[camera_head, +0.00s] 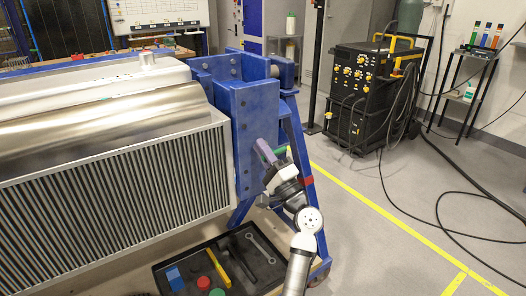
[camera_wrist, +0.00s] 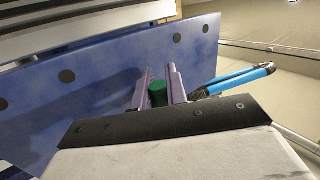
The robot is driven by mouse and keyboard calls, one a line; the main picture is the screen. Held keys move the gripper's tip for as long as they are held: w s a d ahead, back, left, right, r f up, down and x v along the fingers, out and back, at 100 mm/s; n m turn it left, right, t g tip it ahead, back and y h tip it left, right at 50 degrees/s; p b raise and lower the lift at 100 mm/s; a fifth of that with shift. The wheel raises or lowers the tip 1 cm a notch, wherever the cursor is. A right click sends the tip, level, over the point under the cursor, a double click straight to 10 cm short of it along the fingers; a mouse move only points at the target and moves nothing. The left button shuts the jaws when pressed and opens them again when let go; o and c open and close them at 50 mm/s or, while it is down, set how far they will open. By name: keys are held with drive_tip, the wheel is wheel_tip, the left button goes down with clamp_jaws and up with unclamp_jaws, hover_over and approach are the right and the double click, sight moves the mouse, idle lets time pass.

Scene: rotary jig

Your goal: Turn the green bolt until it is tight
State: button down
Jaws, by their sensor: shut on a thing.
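The green bolt (camera_wrist: 157,94) shows in the wrist view as a short green cylinder against the blue steel plate (camera_wrist: 90,97). My gripper (camera_wrist: 159,80) has its two purple fingers on either side of the bolt and is shut on it. The bolt's far end and threads are hidden, so I cannot tell how deep it sits. In the head view my gripper (camera_head: 267,153) reaches the right face of the blue frame (camera_head: 255,108). A small green piece shows beside the fingers there, but I cannot tell surely that it is the bolt.
A blue bar with a black end (camera_wrist: 235,80) lies close right of the fingers. A black tray (camera_head: 165,264) with a wrench (camera_head: 260,247) and other items is below my arm. A finned metal unit (camera_head: 110,190) fills the left. The floor right is open, with cables beyond.

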drive_tip(key=c, duration=1.7)
unclamp_jaws()
drive_tip(key=b+v, duration=0.3)
drive_tip(key=v, duration=1)
drive_tip(key=shift+s+d+f+b, duration=0.2)
drive_tip(key=shift+s+f+b, duration=0.1)
drive_tip(key=shift+b, duration=0.1)
